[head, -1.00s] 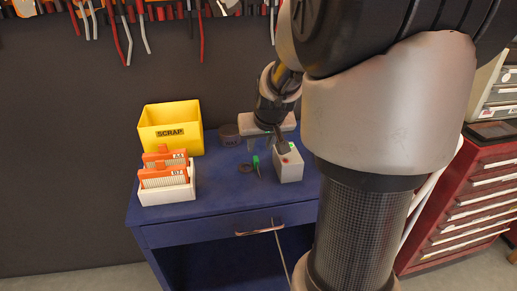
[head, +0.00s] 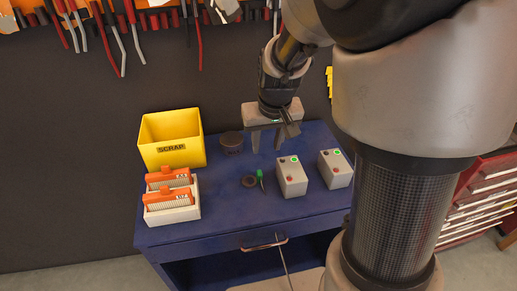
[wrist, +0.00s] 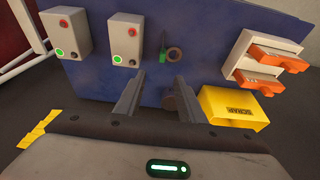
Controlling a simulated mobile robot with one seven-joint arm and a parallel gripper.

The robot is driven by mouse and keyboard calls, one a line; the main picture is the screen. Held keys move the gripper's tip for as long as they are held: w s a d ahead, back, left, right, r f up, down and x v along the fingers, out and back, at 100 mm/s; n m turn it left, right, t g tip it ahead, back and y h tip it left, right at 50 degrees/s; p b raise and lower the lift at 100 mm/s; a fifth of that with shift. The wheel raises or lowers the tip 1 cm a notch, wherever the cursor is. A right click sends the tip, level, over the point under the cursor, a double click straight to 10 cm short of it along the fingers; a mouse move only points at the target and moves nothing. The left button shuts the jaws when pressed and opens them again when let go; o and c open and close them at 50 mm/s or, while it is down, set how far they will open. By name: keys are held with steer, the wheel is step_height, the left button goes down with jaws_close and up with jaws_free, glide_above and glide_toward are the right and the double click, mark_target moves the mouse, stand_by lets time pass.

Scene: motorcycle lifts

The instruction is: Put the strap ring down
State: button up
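A dark ring (head: 249,181), which looks like the strap ring, lies flat on the blue table top (head: 220,210), just left of a small green item (head: 260,177). It also shows in the wrist view (wrist: 175,54), beyond the fingers and apart from them. My gripper (head: 267,146) is above the back part of the table, behind the ring. In the wrist view my gripper (wrist: 158,106) has its two fingers wide apart, with nothing held between them.
Two grey button boxes (head: 290,177) (head: 335,169) stand right of the ring. A yellow SCRAP bin (head: 171,140), a white holder with orange-topped pieces (head: 172,214) and a dark round tin (head: 231,144) stand left and behind. A red drawer cabinet (head: 485,195) is at right.

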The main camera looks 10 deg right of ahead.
steer(key=b, duration=0.2)
glide_above(259, 172)
steer(key=s, duration=0.2)
step_height(259, 172, down, 11)
steer(key=x, duration=0.5)
steer(key=shift+d+f, duration=0.1)
jaws_close()
